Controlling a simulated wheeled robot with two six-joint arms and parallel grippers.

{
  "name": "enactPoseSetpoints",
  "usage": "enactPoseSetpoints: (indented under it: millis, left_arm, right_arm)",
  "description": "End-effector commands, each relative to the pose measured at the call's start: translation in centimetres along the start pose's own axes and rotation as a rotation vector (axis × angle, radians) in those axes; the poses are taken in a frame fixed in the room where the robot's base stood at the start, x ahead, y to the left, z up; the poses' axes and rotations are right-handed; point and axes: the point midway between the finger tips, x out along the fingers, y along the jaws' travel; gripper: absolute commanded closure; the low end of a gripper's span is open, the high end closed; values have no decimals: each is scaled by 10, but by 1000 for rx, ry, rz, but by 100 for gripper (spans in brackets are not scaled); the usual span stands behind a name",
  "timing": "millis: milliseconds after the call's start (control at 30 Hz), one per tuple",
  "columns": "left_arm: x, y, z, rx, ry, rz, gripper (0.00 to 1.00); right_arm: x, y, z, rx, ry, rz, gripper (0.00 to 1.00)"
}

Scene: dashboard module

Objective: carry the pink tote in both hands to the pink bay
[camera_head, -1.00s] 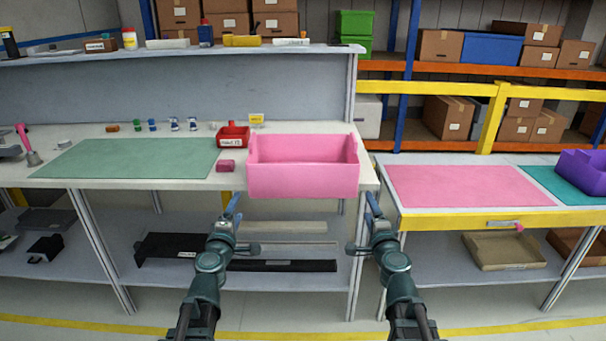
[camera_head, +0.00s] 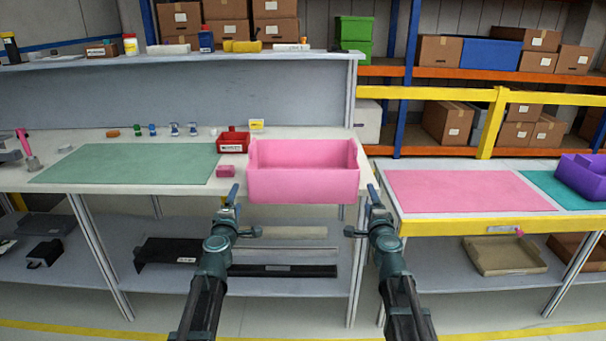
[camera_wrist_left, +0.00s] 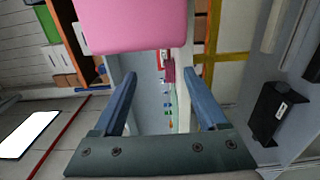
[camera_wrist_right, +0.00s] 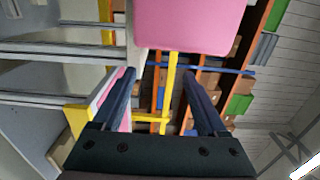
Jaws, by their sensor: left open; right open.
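The pink tote (camera_head: 303,184) sits upright at the right front end of the white workbench, its front face toward me. It also shows at the top of the left wrist view (camera_wrist_left: 130,22) and of the right wrist view (camera_wrist_right: 185,25). My left gripper (camera_head: 233,194) is open and empty, just in front and left of the tote. My right gripper (camera_head: 374,194) is open and empty, just in front and right of it. Neither touches the tote. The pink bay (camera_head: 465,190) is a flat, bare pink area on the lower table to the right.
A teal bay (camera_head: 540,184) with a purple tote (camera_head: 583,175) lies right of the pink bay. A red bin (camera_head: 233,142) and a small pink block (camera_head: 225,171) stand left of the tote. A green mat (camera_head: 125,163) covers the bench's left part. A yellow rail (camera_head: 430,93) runs behind.

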Motion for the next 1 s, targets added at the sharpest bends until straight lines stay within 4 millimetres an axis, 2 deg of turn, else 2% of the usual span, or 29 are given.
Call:
enactPoseSetpoints:
  millis: [33, 100, 400, 600, 1000]
  left_arm:
    - [15, 0, 0, 0, 0, 0, 25]
    - [28, 0, 0, 0, 0, 0, 25]
    - [70, 0, 0, 0, 0, 0, 25]
    - [67, 0, 13, 1, -1, -1, 25]
    - [67, 0, 16, 0, 0, -1, 25]
  right_arm:
    - [15, 0, 0, 0, 0, 0, 25]
    - [28, 0, 0, 0, 0, 0, 25]
    - [70, 0, 0, 0, 0, 0, 25]
    - [67, 0, 13, -1, 0, 1, 25]
    - [66, 0, 16, 0, 1, 1, 25]
